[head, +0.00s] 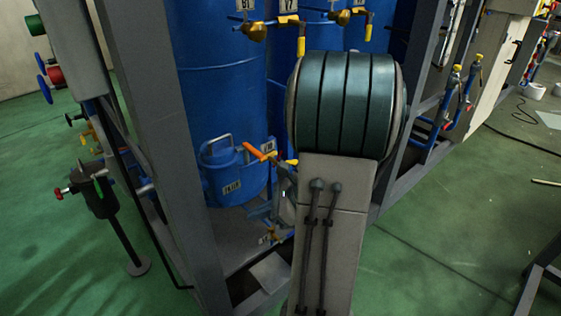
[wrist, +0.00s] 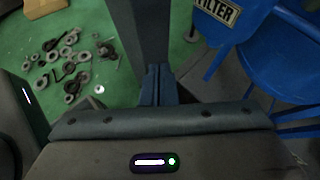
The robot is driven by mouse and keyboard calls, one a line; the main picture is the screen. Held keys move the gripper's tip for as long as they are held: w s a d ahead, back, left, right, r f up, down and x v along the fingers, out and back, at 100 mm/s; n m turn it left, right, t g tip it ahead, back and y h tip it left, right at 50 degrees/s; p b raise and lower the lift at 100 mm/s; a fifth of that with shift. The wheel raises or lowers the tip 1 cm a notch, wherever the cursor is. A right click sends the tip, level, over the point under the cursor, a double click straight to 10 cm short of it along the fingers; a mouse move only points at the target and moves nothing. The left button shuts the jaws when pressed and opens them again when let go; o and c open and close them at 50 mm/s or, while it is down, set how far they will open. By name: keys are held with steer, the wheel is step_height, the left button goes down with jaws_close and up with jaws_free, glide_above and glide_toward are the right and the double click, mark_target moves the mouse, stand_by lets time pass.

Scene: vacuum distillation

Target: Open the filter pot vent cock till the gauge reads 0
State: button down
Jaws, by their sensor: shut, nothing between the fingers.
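The blue filter pot (head: 222,163) stands low inside the grey frame, in front of a tall blue tank, with a lid handle on top and a small label. In the wrist view its blue side (wrist: 262,55) with a FILTER label fills the upper right. An orange lever (head: 258,152) sits at the right of the pot's top; I cannot tell whether it is the vent cock. My gripper (wrist: 158,86) is shut and empty, left of the pot in the wrist view. In the head view my arm hides much of that area. I see no readable gauge.
A grey frame post (head: 168,140) stands left of the pot. Yellow-handled valves (head: 254,29) sit above. A black stand-mounted valve (head: 98,195) is at the left. Loose washers and fittings (wrist: 66,65) lie on the green floor.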

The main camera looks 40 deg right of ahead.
steer(key=d+f+m+t+h, duration=0.2)
steer(key=d+m+t+h, duration=0.45)
steer(key=d+m, duration=0.9)
steer(key=w+f+n+b, duration=0.2)
steer(key=w+f+n, duration=0.1)
steer(key=w, duration=0.5)
steer(key=shift+y, duration=0.35)
steer(key=r, duration=0.1)
steer(key=d+r, duration=0.2)
steer(key=r, duration=0.1)
steer(key=shift+p, duration=0.35)
steer(key=shift+d+r, duration=0.1)
steer(key=shift+d, duration=0.15)
